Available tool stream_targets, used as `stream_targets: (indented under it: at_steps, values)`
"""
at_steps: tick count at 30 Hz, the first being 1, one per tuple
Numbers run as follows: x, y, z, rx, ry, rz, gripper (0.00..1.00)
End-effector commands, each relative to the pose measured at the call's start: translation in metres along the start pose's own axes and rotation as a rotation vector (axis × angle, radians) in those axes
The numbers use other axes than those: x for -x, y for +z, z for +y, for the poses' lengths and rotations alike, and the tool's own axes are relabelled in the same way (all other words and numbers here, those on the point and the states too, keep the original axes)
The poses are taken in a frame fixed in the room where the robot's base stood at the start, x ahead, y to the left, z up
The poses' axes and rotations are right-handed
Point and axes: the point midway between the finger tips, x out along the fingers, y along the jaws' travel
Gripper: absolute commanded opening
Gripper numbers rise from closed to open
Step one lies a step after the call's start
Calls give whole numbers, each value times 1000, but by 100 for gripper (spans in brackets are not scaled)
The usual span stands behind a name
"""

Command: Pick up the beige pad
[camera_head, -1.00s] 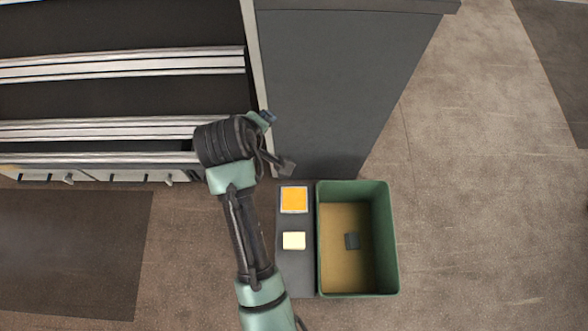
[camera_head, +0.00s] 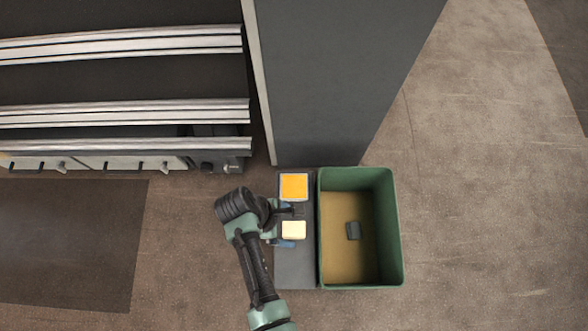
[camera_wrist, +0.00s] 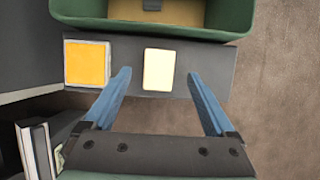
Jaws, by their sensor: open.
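The beige pad (camera_head: 293,230) is a small pale block on the dark narrow shelf (camera_head: 296,268). It also shows in the wrist view (camera_wrist: 158,69), a little beyond my fingertips and between their lines. My gripper (camera_head: 289,228) is at the pad in the head view, with blue finger parts showing beside the pad. In the wrist view my gripper (camera_wrist: 158,75) is open, with its two blue fingers wide apart and nothing between them. The pad does not appear to be held.
An orange square with a pale rim (camera_head: 293,187) lies on the shelf beside the pad. A tall grey panel (camera_head: 330,90) stands behind. Metal rails (camera_head: 120,113) run at left.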

Motion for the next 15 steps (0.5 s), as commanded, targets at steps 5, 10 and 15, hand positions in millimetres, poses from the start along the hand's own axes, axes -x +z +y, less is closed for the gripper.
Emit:
stream_targets:
  at_steps: [5, 10, 15]
  values:
    - [-19, -4, 0, -1, -1, 0, 90]
    - [-43, -7, 1, -1, -1, 0, 90]
    - [-51, -5, 1, 0, 0, 1, 90]
